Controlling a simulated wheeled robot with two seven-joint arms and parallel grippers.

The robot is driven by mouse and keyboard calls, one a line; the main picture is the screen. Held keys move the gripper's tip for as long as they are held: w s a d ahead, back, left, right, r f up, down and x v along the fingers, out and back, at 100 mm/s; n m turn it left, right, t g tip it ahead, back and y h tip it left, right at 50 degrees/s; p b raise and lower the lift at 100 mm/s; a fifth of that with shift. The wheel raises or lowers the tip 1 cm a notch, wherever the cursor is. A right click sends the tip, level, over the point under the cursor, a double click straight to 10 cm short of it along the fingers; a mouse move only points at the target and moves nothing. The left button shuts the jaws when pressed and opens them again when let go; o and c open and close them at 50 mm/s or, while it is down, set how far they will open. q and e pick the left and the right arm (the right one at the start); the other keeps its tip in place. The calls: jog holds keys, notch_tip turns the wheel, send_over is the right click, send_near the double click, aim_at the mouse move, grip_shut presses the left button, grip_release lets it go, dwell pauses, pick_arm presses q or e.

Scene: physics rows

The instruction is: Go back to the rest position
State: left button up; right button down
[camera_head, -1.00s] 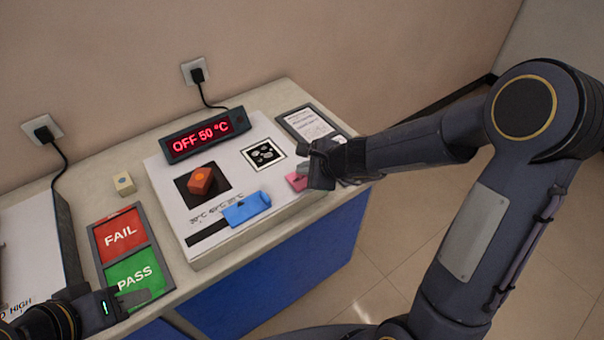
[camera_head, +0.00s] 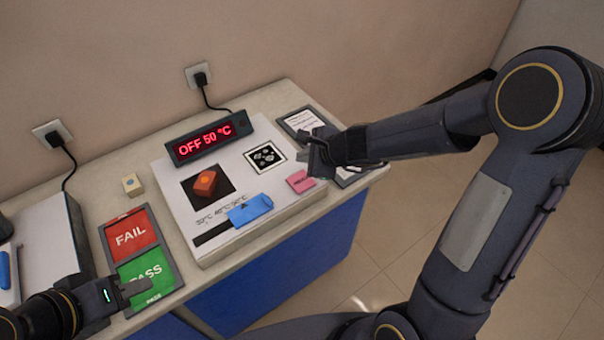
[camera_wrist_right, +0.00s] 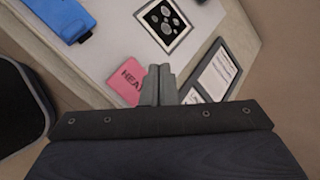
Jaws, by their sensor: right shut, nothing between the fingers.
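My right gripper (camera_head: 318,158) is in the head view above the right end of the white panel (camera_head: 224,219), beside a pink block (camera_head: 300,182). It is shut and empty. In the right wrist view its fingers (camera_wrist_right: 158,84) lie together, with the pink block (camera_wrist_right: 127,83) just left of them and apart from them as far as I can see. My left gripper (camera_head: 136,291) is at the lower left of the head view, over the lower edge of the green PASS field (camera_head: 148,272). Its finger opening is too unclear to judge.
The panel carries an orange-red block (camera_head: 206,183) on a black square, a blue slider (camera_head: 250,209) and a display (camera_head: 208,138) reading OFF 50 °C. A small beige cube (camera_head: 132,185) stands left. A framed sheet (camera_head: 303,122) lies at the right. Free floor lies right of the table.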

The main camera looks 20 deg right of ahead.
jog(key=shift+r, duration=0.1)
dwell(0.4)
jog(key=s+r+n+y, duration=0.3)
jog(key=s+r+n, duration=0.8)
jog(key=s+r, duration=0.1)
jog(key=s+d+f+n+g+h, duration=0.1)
jog(key=s+d+n+h, duration=0.1)
jog(key=s+n, duration=0.2)
jog(key=s+d+f+n+g+h, duration=0.1)
jog(key=s+d+f+n+h, duration=0.1)
jog(key=s, duration=0.9)
jog(key=shift+d+n, duration=0.55)
jog(key=shift+n, duration=0.55)
jog(key=shift+f, duration=0.1)
